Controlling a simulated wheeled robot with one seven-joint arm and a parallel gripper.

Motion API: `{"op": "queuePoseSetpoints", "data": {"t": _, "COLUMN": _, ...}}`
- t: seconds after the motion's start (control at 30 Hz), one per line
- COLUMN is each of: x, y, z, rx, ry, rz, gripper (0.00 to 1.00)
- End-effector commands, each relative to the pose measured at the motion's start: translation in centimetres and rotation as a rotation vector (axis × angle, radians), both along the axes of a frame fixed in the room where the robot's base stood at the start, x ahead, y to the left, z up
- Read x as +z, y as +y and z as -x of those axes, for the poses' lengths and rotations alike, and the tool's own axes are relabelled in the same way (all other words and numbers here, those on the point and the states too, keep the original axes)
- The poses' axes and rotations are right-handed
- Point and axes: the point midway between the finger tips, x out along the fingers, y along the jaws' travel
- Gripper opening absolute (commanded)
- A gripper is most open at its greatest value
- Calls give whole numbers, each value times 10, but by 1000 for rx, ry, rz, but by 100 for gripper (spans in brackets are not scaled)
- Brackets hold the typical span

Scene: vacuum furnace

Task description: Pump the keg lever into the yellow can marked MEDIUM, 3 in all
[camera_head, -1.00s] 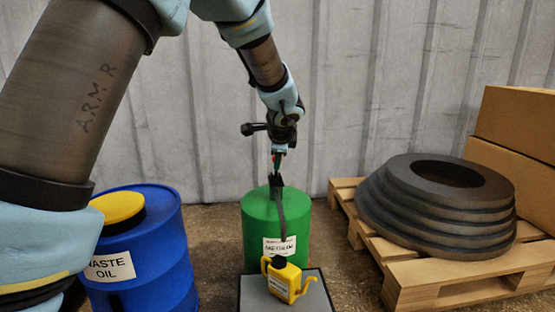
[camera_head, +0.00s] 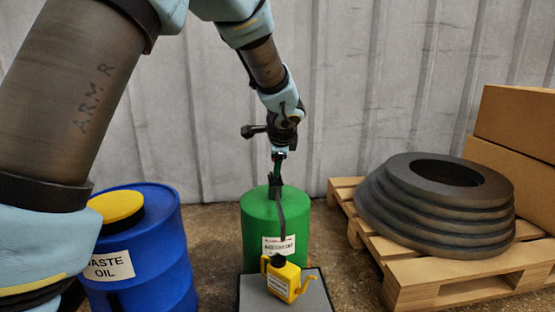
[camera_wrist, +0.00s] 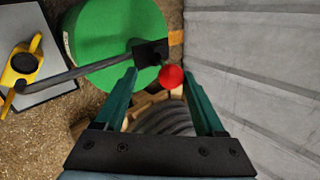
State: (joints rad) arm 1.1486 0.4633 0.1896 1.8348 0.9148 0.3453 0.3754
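The green keg (camera_head: 258,222) stands in the middle, with a white label whose text is blurred. A black pump head (camera_wrist: 150,53) with a red knob (camera_wrist: 172,76) sits on it, and a dark spout (camera_head: 281,215) runs down toward the can. The yellow can (camera_head: 283,280) stands below the spout's end, its small label too blurred to read. My gripper (camera_head: 278,158) is just above the pump head. In the wrist view its green fingers (camera_wrist: 161,78) are apart with the red knob between them, nearer the right finger. No clear contact with the knob shows.
The can stands on a grey, dark-edged platform (camera_head: 256,299) in front of the keg. A blue WASTE OIL drum (camera_head: 150,270) with a yellow lid stands left. A wooden pallet (camera_head: 420,290) with stacked dark rings (camera_head: 435,215) and cardboard boxes (camera_head: 515,120) is right. A corrugated wall is behind.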

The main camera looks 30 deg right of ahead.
Motion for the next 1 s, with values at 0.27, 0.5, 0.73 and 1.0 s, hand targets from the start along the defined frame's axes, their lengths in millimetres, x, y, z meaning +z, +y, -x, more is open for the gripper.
{"op": "queuePoseSetpoints", "data": {"t": 0.27, "x": 2, "y": 0, "z": -2, "rx": 0, "ry": -3, "rz": 3, "gripper": 69}}
{"op": "queuePoseSetpoints", "data": {"t": 0.5, "x": 14, "y": 3, "z": 5, "rx": -1, "ry": -4, "rz": 4, "gripper": 69}}
{"op": "queuePoseSetpoints", "data": {"t": 0.73, "x": 48, "y": 15, "z": 32, "rx": -2, "ry": -4, "rz": 4, "gripper": 69}}
{"op": "queuePoseSetpoints", "data": {"t": 1.0, "x": 78, "y": 29, "z": 58, "rx": 0, "ry": -3, "rz": 3, "gripper": 69}}
